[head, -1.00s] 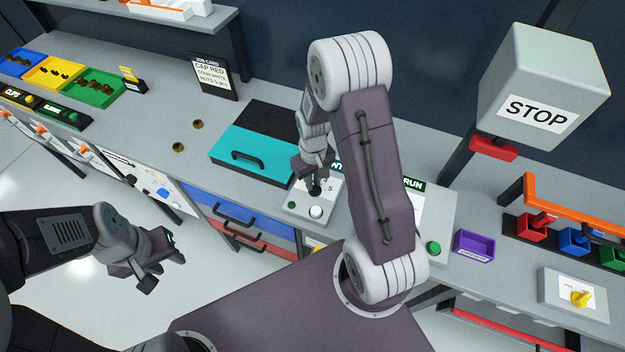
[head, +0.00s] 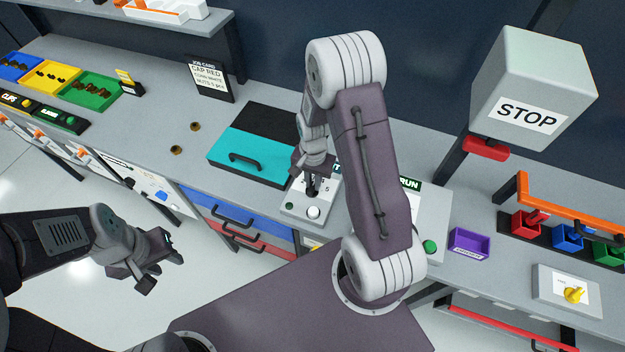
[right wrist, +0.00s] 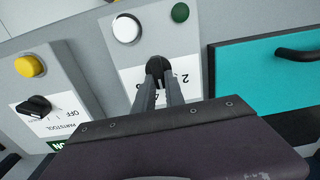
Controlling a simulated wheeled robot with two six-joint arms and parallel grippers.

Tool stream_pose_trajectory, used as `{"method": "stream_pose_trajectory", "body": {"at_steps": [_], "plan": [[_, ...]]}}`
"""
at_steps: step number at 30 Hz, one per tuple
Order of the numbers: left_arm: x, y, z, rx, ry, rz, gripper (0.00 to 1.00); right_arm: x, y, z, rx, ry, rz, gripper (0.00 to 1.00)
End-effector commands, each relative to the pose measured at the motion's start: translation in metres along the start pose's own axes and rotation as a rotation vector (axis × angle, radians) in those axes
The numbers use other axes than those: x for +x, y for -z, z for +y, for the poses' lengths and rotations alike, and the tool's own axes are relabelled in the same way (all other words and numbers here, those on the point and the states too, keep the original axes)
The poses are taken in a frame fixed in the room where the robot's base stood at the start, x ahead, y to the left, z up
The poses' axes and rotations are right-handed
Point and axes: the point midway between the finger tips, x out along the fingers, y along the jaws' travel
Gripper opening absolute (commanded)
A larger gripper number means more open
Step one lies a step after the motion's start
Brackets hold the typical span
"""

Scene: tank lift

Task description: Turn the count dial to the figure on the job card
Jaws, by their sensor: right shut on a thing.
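The job card (head: 210,78) stands upright at the back of the bench; its lowest line seems to read NUTS 5 pcs. My right gripper (head: 312,188) points down at the count dial's grey panel. In the right wrist view its fingers (right wrist: 159,88) are shut on the black knob of the count dial (right wrist: 156,65). A white figure plate (right wrist: 186,86) lies around the knob; only a few figures show, and the fingers and wrist hide the rest. I cannot read the dial's setting. My left gripper (head: 160,262) is open and empty, out in front of the bench.
A white button (right wrist: 126,28) and a green button (right wrist: 180,12) sit beside the dial. A teal panel with a black handle (head: 245,160) is close on the left. Another panel has a black PARTS TOOL knob (right wrist: 36,107) and a yellow button (right wrist: 28,66).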

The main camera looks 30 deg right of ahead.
Motion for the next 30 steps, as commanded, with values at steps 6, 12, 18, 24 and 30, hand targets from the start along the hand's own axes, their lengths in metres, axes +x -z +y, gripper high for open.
{"method": "stream_pose_trajectory", "body": {"at_steps": [6,12,18,24,30], "plan": [[-0.0033,0.0003,0.0001,0.0,0.0,0.0,0.36,-0.0016,-0.0001,0.0017,0.203,0.001,0.0,0.0],[-0.0051,0.0005,0.0001,0.0,0.0,0.0,0.36,-0.0016,-0.0004,0.0031,0.393,0.002,0.001,0.0],[-0.0068,0.0007,0.0001,0.0,0.0,0.0,0.36,-0.0016,-0.0011,0.0044,0.582,0.002,0.001,0.0],[-0.0082,0.0009,0.0002,0.0,0.0,0.0,0.36,-0.0016,-0.0018,0.0054,0.757,0.003,0.001,0.0],[-0.0093,0.001,0.0002,0.0,0.0,0.0,0.36,-0.0016,-0.0025,0.0059,0.902,0.004,0.002,0.0]]}}
